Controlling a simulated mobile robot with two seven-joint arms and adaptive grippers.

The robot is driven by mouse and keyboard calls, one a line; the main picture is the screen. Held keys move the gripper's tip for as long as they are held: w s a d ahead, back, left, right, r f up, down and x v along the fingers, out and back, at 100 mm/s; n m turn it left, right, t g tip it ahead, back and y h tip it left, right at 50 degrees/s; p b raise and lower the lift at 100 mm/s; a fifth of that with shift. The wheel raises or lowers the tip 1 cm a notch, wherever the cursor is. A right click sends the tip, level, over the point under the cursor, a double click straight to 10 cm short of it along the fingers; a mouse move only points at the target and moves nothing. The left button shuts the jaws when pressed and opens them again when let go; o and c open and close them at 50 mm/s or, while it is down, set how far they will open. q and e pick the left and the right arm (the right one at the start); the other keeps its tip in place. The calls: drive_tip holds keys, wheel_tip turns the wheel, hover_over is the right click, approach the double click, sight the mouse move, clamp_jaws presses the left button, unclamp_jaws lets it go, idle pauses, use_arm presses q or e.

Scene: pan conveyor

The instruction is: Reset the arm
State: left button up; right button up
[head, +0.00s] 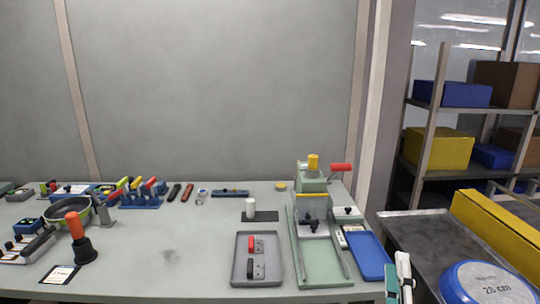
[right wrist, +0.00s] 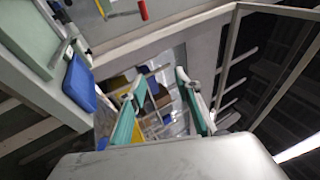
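My right gripper (head: 399,275) shows at the lower right of the head view, by the table's right front corner, beside the blue tray. In the right wrist view my right gripper (right wrist: 158,82) has its two green-and-white fingers spread apart with nothing between them. It is open and empty. My left gripper is in neither view.
The grey table (head: 165,257) bears a grey tray (head: 239,277), a green fixture (head: 325,279), a blue tray (head: 369,256) and several tools. A conveyor (head: 421,238) with a blue round "28 cm" item (head: 487,284) stands right. Shelves (head: 436,112) hold boxes behind.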

drive_tip(key=s+a+f+n+g+y+p, duration=0.1)
drive_tip(key=s+a+f+n+y, duration=0.1)
drive_tip(key=a+f+n+y, duration=0.3)
drive_tip(key=s+a+f+n+g+y, duration=0.1)
drive_tip(key=s+f+n+g+y, duration=0.1)
drive_tip(key=f+n, duration=0.55)
drive_tip(key=s+a+f+n+g+y+p, duration=0.1)
drive_tip(key=s+a+f+n+y, duration=0.15)
drive_tip(key=f+n+y, duration=0.35)
drive_tip(key=s+d+f+n+g+h, duration=0.1)
drive_tip(key=s+f+n+g+h, duration=0.1)
drive_tip(key=f, duration=0.7)
drive_tip(key=s+d+f+n+g+h, duration=0.2)
drive_tip(key=s+f+n+g, duration=0.3)
drive_tip(key=s+f, duration=0.4)
drive_tip(key=shift+d+f+n+h, duration=0.2)
drive_tip(key=shift+d+n+h, duration=0.1)
drive_tip(key=shift+n, duration=0.35)
